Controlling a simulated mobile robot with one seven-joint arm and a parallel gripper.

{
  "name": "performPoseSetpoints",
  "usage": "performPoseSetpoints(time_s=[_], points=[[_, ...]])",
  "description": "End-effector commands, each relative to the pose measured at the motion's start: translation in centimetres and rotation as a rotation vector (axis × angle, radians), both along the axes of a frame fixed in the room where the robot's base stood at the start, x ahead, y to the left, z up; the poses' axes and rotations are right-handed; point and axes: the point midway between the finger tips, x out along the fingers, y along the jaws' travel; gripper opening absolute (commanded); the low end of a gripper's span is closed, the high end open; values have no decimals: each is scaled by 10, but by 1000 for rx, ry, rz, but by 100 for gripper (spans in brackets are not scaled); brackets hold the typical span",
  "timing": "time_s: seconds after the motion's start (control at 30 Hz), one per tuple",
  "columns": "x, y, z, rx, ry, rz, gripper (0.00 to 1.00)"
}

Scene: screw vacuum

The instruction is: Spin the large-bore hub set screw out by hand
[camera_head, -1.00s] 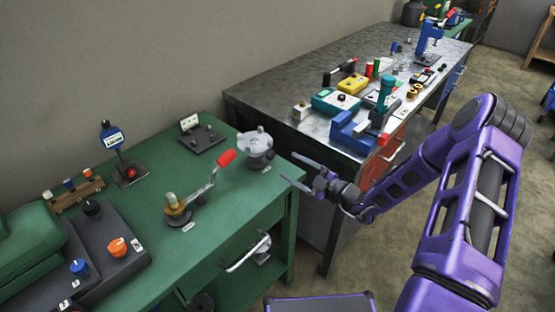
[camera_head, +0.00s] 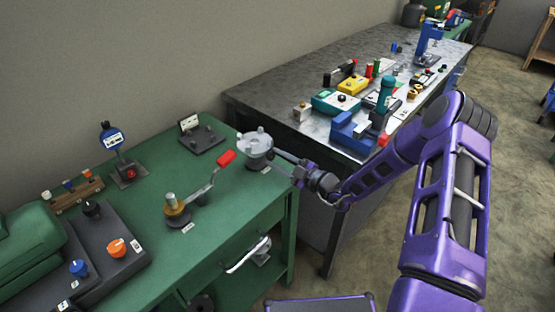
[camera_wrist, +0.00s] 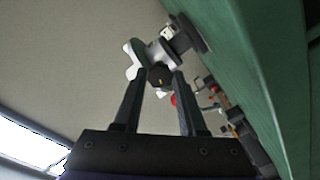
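The grey metal hub (camera_head: 252,144) stands on the green bench near its right back corner. In the wrist view the hub (camera_wrist: 146,55) has pale lobes. A dark round screw head (camera_wrist: 160,77) with a small yellow mark faces the wrist camera from the hub's side. It looks like the set screw. My gripper (camera_head: 279,154) reaches the hub from the right, level with its side. In the wrist view my gripper's fingers (camera_wrist: 159,82) are apart, one on each side of the screw head. I see no clear contact. The screw itself is too small to make out in the head view.
A crank with a red handle (camera_head: 227,158) stands left of the hub, close by. A dark plate stand (camera_head: 201,139) is behind it, and a blue dial gauge (camera_head: 111,138) is farther left. The grey bench (camera_head: 280,85) with several tools lies behind my arm.

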Motion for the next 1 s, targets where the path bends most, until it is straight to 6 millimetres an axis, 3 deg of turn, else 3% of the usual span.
performPoseSetpoints(time_s=[0.03, 0.17, 0.57, 1.0], points=[[0, 0, 0, 0, 0, 0, 21], [0, 0, 0, 0, 0, 0, 0], [0, 0, 1, -33, -37, 0, 0], [0, -1, 2, -257, -285, -1, 0]])
